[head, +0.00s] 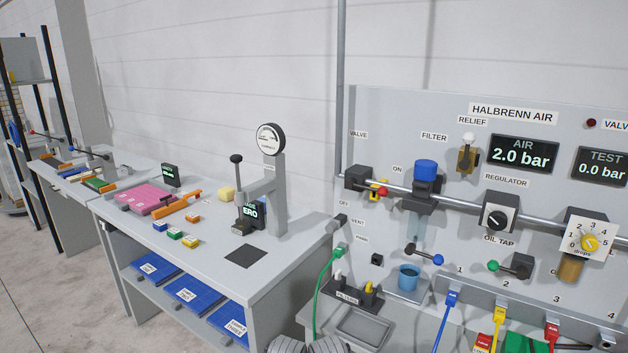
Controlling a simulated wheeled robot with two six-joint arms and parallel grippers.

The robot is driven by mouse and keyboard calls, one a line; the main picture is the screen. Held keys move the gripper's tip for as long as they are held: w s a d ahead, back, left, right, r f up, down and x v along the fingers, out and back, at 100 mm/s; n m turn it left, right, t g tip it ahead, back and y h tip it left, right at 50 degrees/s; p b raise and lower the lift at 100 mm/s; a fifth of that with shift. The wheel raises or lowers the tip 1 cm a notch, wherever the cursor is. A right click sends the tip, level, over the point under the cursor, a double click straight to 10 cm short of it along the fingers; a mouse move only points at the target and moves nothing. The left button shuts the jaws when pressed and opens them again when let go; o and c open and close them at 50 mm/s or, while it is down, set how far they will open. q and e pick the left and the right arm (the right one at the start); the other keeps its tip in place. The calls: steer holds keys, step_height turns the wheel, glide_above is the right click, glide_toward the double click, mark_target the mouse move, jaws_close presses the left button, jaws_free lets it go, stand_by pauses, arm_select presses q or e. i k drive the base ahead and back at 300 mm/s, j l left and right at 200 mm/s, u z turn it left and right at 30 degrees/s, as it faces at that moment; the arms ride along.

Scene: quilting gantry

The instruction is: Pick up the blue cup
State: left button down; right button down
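The blue cup (408,278) stands upright on a small grey ledge (402,295) at the front of the air panel. It is below the filter (424,185) with its blue cap, and just under a black lever with a blue ball (437,260). Nothing is touching the cup from above that I can see. Neither of my grippers is in view. Only some grey rounded parts show at the bottom edge, and I cannot tell what they are.
A green hose (321,287) hangs left of the cup, by a black holder (360,297) with white and yellow plugs. A grey tray (366,326) lies in front. Blue, yellow and red connectors (447,300) stand to the right. A workbench (205,262) with a press is at left.

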mark_target(410, 275)
steer(key=k+j+z, duration=0.15)
steer(key=z, duration=0.7)
